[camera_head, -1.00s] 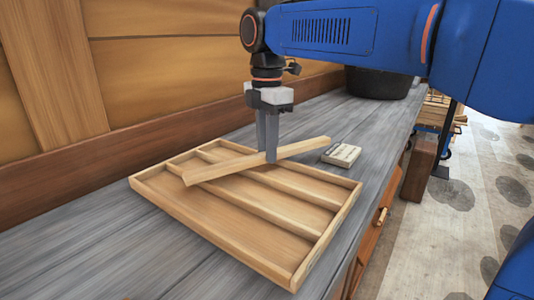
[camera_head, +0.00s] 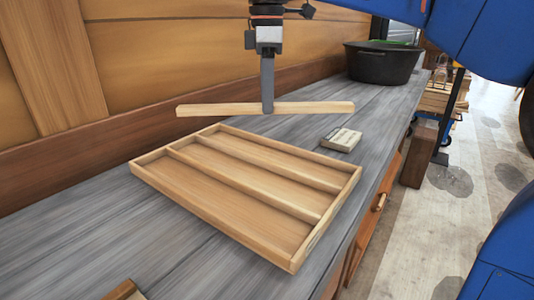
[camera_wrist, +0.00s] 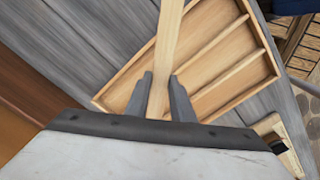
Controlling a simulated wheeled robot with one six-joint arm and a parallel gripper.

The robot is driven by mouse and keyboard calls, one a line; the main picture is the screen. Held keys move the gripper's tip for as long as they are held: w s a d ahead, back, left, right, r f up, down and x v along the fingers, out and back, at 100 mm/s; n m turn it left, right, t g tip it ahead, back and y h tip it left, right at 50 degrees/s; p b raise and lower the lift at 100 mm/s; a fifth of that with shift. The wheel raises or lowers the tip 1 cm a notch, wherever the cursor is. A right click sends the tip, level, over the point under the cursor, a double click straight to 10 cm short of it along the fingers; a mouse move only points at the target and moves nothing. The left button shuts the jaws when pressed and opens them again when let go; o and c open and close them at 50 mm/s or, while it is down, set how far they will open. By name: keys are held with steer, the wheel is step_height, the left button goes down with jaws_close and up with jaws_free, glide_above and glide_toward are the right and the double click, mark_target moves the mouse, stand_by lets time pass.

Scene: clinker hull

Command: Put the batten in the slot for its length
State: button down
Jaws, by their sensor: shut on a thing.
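The batten (camera_head: 220,109) is a pale wooden strip. My gripper (camera_head: 267,106) is shut on it near its middle and holds it level, above the far side of the tray. In the wrist view the batten (camera_wrist: 168,40) runs between the two fingers (camera_wrist: 160,100) and away over the tray. The slotted tray (camera_head: 297,262) is a shallow wooden box on the grey bench, with long dividers making slots of different widths. The slots in view are empty. The wrist view shows part of the tray (camera_wrist: 272,66) behind the batten.
A small pale wooden block (camera_head: 342,139) lies on the bench right of the tray. A black pot (camera_head: 382,63) stands at the far end. A wooden piece (camera_head: 125,290) shows at the bottom edge. A wooden wall (camera_head: 200,50) runs behind the bench.

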mark_target(267, 156)
steer(key=m, duration=0.4)
steer(key=shift+f, duration=0.3)
steer(key=m, duration=0.3)
steer(key=shift+f+m, duration=0.25)
steer(key=shift+m, duration=0.05)
steer(key=shift+f, duration=5)
steer(key=shift+f, duration=0.1)
steer(key=c, duration=1.5)
jaws_free()
steer(key=shift+c, duration=0.2)
step_height(267, 156, up, 12)
steer(key=shift+r, duration=0.1)
